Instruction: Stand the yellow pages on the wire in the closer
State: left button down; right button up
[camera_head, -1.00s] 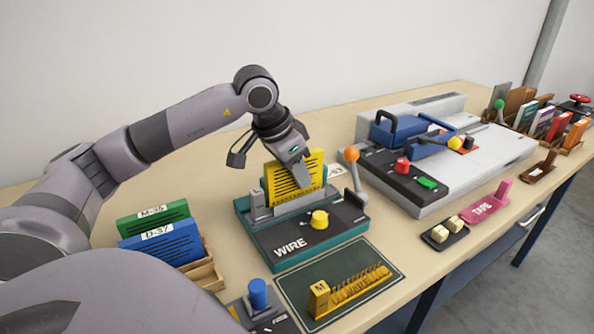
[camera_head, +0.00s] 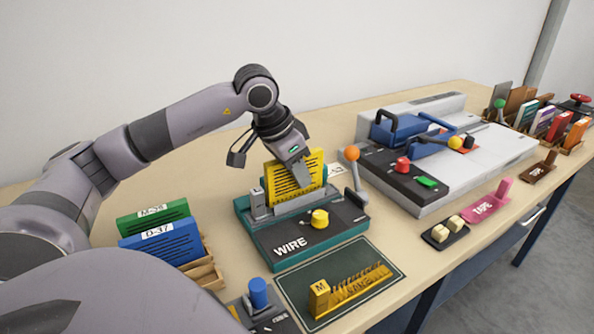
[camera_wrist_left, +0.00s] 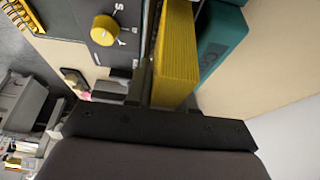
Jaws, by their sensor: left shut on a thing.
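The yellow pages (camera_head: 283,180) stand upright in the teal and black closer marked WIRE (camera_head: 305,237), between its grey end posts. My left gripper (camera_head: 300,176) is shut on the yellow pages from above, near their right part. In the left wrist view the yellow pages (camera_wrist_left: 177,55) show edge-on beside the gripper, with the closer's yellow knob (camera_wrist_left: 104,30) to the left. The bottom edge of the pages is hidden by the closer, so I cannot tell how they meet a wire there. My right gripper is not in view.
A lever with an orange ball (camera_head: 352,154) rises at the closer's right. A green mat (camera_head: 300,285) with a yellow wire piece (camera_head: 352,288) lies in front. Green and blue page blocks (camera_head: 160,240) stand at left. A large grey machine (camera_head: 480,150) stands at right.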

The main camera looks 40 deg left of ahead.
aim_at(276, 162)
pick_arm(q)
jog(key=shift+f+b, duration=0.45)
jog(key=shift+f, duration=0.1)
jog(key=c, duration=1.2)
grip_release()
jog(key=shift+c, duration=0.2)
jog(key=shift+p+v, duration=1.2)
jog(key=shift+v, duration=1.15)
jog(key=shift+p+v, duration=1.5)
jog(key=shift+v, duration=1.7)
jog(key=shift+f, duration=0.1)
